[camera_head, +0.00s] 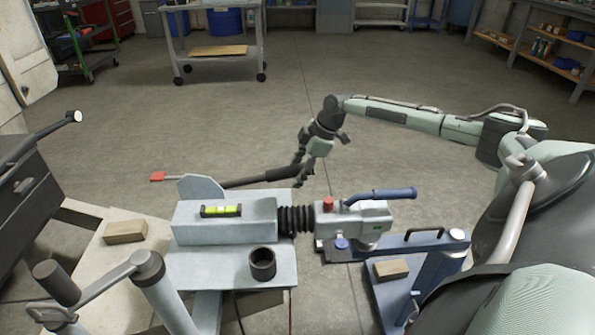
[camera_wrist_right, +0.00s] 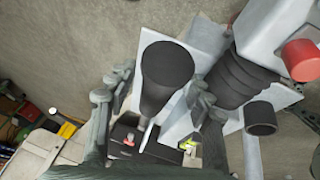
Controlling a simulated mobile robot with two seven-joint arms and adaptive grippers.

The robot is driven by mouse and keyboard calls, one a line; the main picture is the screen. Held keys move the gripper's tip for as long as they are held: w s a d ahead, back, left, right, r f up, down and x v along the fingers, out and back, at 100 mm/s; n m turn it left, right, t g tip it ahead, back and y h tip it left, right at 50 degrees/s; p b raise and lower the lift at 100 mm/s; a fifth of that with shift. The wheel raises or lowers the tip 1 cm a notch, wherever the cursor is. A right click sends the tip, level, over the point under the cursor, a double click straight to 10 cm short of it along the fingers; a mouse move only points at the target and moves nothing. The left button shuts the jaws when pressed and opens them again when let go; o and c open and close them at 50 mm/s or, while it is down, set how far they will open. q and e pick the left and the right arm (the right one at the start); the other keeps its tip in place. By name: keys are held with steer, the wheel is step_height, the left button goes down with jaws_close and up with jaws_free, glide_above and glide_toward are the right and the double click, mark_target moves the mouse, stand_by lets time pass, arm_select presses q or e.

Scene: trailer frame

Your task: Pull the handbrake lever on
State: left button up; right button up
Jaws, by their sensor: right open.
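The handbrake lever (camera_head: 262,179) is a dark rod with a thick black grip, lying low and nearly flat behind the grey drawbar housing (camera_head: 225,222). Its right end reaches my right gripper (camera_head: 304,170). In the right wrist view the black grip end (camera_wrist_right: 167,65) shows large between the two fingers of my right gripper (camera_wrist_right: 160,97). The fingers are open on either side of it, and I cannot tell whether they touch it. A pale plate (camera_head: 203,187) stands at the lever's left end. My left gripper is not in view.
Black bellows (camera_head: 296,219) and a coupling head with a blue handle (camera_head: 380,196) and red knob (camera_head: 328,204) lie in front of the lever. A dark cup (camera_head: 262,264), spirit level (camera_head: 220,211) and wooden blocks (camera_head: 125,232) are nearby. Floor behind is clear up to a cart (camera_head: 215,50).

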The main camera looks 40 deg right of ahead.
jaws_close()
stand_by(0.3)
